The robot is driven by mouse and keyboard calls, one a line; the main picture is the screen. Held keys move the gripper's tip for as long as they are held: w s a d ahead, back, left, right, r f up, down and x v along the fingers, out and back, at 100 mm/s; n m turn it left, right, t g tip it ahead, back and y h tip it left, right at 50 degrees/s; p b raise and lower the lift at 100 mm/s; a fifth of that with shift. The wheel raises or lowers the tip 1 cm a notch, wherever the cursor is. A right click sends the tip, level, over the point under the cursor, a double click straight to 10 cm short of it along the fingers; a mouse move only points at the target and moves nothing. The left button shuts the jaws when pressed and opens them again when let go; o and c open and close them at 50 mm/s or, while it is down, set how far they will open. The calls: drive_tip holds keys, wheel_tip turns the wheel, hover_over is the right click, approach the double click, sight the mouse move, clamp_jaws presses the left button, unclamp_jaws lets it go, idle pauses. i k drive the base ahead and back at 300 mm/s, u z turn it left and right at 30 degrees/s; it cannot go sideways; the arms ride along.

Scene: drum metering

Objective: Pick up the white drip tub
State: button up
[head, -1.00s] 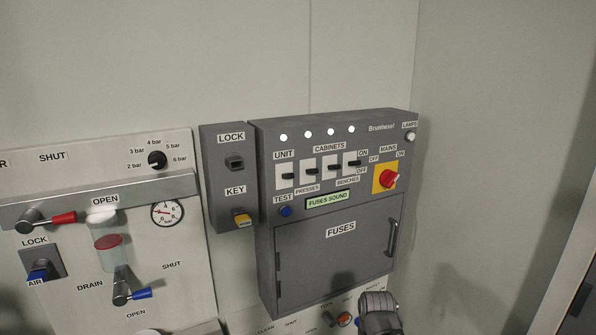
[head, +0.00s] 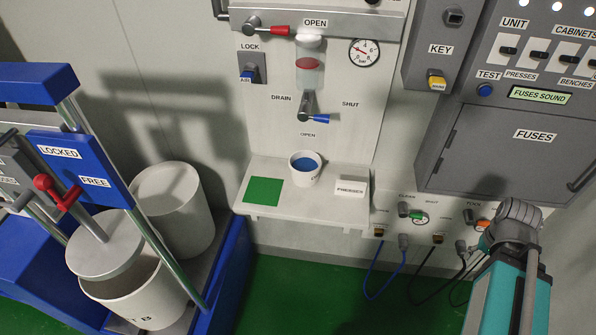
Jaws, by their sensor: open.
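The white drip tub (head: 305,180) stands upright on the small white shelf (head: 268,211), below the drain valve (head: 308,107). Its inside shows blue. It stands between a green square (head: 263,190) and a white block with a printed label (head: 351,188), apart from the valve above. Part of my arm shows at the lower right, away from the tub. My gripper does not show, and nothing is seen touching the tub.
A blue frame (head: 78,166) with large white drums (head: 178,209) stands left of the shelf. The grey fuse cabinet (head: 500,140) overhangs at the right. Cables and small valves (head: 403,211) line the wall beneath it. Green floor (head: 310,285) lies open before the shelf.

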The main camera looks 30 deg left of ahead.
sight(304, 166)
drive_tip(key=u, duration=0.9)
drive_tip(key=k, duration=0.85)
drive_tip(key=u, duration=0.45)
drive_tip(key=i, duration=1)
drive_tip(key=z, duration=0.05)
